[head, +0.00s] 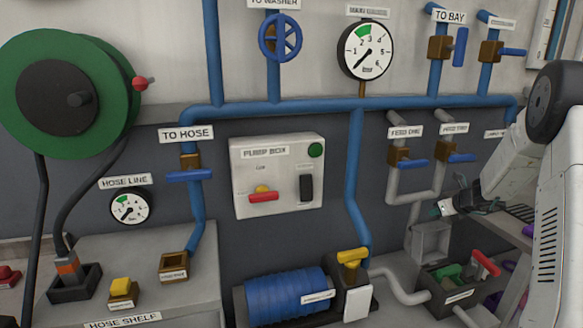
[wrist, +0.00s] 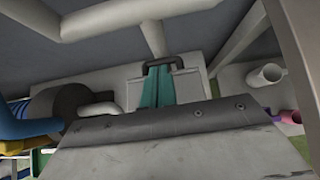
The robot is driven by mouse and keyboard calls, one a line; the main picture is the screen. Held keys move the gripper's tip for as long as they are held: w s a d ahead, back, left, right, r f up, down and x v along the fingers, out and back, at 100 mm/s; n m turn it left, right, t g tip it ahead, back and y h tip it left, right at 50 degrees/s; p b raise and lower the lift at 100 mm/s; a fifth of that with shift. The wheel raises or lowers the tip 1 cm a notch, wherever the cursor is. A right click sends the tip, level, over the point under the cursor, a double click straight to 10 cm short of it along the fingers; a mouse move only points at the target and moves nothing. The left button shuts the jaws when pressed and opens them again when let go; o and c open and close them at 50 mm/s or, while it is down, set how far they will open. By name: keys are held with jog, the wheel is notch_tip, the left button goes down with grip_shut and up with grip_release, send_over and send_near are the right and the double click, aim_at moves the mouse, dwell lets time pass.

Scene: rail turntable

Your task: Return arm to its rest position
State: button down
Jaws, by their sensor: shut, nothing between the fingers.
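My arm comes in from the right edge of the head view, white with a dark joint. My gripper (head: 443,208) is small in that view, in front of the wall to the right of the pump. In the wrist view the teal fingers of my gripper (wrist: 159,70) lie side by side, shut with nothing between them. A grey box (head: 430,243) stands on the wall just below my gripper. My gripper looks apart from it, but the exact gap is hard to tell.
Grey pipes with blue-handled valves (head: 461,158) run close to my gripper. A dark bin (head: 449,297) with coloured handles stands below, and a shelf (head: 520,213) is to the right. The blue pump (head: 287,296) and pump box (head: 277,176) are left.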

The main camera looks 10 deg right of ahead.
jog(key=shift+s+a+n, duration=0.1)
jog(key=shift+a+n, duration=0.25)
jog(key=shift+n, duration=0.35)
jog(key=s+a+r+n+g+y, duration=0.2)
jog(key=s+a+r+n+g, duration=0.2)
jog(key=s+a+n, duration=0.7)
jog(key=s+a+r+n+g+y, duration=0.2)
jog(key=s+a+r+n+g, duration=0.15)
jog(key=s+a+n, duration=0.65)
jog(key=s+a+r+n+h, duration=0.1)
jog(key=s+a+r+n, duration=0.2)
jog(key=s, duration=0.5)
jog(key=s+a+r+n+h, duration=0.2)
jog(key=s+a+r+n, duration=0.1)
jog(key=s+a+n, duration=0.2)
jog(key=s+a+r+n+h, duration=0.2)
jog(key=s+a+r+n, duration=0.2)
jog(key=s, duration=0.6)
jog(key=shift+s+a, duration=0.3)
jog(key=shift+a, duration=0.4)
